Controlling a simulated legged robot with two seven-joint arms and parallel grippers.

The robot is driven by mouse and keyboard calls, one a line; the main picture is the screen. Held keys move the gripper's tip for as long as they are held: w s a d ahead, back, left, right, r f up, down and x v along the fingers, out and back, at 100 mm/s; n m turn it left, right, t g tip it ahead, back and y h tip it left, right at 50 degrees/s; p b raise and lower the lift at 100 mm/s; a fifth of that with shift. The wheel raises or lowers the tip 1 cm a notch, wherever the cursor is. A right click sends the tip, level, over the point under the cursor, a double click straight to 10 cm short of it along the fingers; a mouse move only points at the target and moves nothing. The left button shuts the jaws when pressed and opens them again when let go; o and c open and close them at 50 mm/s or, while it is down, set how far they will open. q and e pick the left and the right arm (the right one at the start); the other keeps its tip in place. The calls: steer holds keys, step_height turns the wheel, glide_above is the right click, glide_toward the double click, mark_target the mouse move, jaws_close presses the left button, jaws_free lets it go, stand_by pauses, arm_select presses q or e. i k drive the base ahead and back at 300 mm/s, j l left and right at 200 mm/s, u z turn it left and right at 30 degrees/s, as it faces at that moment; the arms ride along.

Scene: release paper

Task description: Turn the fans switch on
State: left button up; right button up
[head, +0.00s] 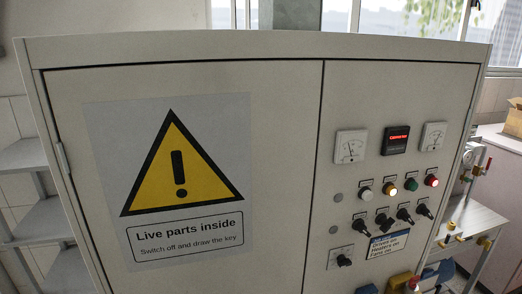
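A grey control cabinet (285,150) fills most of the head view. Its right door carries a row of several black rotary switches, from the leftmost one (361,228) to the rightmost one (424,211), with small labels too small to read. A separate black switch (344,260) sits lower left on its own plate. A white and blue label (388,243) under the row seems to list drives, heaters and fans as on. I cannot tell which switch is the fans switch or how it is set. Neither gripper is in view.
Above the switches are indicator lamps, including a lit one (390,189) and a red one (431,181), two dial meters and a red-lit display (397,138). A warning sign (178,185) covers the left door. Shelves (40,222) stand left; coloured fittings (403,282) show at lower right.

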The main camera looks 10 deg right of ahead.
mark_target(424, 211)
steer(key=z, duration=1.25)
